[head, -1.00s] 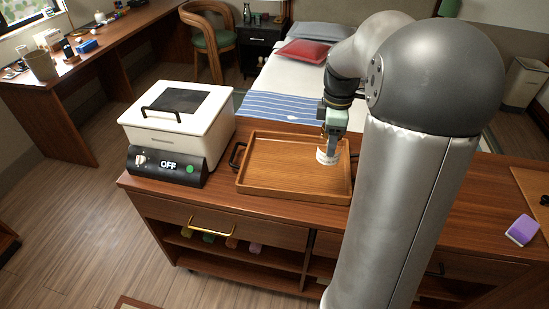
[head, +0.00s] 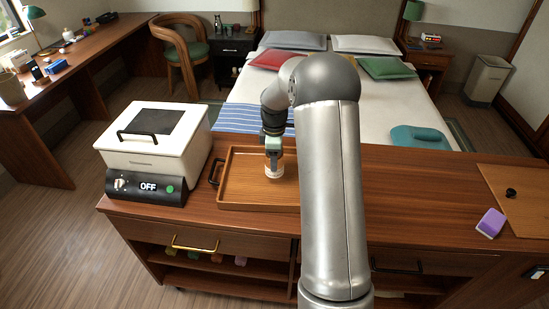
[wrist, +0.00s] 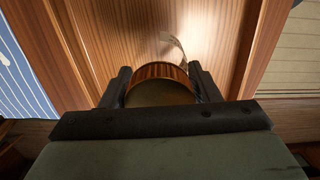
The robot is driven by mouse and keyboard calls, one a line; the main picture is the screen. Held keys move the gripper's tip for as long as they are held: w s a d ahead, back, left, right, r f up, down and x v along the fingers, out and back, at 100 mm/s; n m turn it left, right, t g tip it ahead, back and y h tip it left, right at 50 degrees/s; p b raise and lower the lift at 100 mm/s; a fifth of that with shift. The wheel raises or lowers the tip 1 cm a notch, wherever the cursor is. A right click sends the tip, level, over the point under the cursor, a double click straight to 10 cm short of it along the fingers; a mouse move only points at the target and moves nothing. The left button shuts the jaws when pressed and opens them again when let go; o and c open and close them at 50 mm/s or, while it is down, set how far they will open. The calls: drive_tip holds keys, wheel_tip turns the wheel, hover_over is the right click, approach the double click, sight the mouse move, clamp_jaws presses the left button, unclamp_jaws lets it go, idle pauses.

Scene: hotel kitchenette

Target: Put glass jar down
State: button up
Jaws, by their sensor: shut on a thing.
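The glass jar (head: 274,172) is small and pale in the head view, low over the right part of the wooden tray (head: 240,180). In the wrist view the jar (wrist: 158,72) shows as a rounded, see-through rim between the two dark fingers. My gripper (head: 273,157) is shut on it from above; it also fills the lower wrist view (wrist: 160,88). The tray's wood (wrist: 100,30) lies beyond the jar there. I cannot tell whether the jar's base touches the tray.
A white cooker (head: 150,145) with a dark lid panel and an "OFF" display stands left of the tray. The counter right of my arm is mostly clear. A purple sponge-like block (head: 491,223) and a wooden board (head: 520,190) are at the far right. A bed (head: 375,105) is behind.

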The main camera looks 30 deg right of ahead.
drive_tip(key=shift+f, duration=0.55)
drive_tip(key=shift+f, duration=0.2)
drive_tip(key=o, duration=1.1)
drive_tip(key=shift+r, duration=0.1)
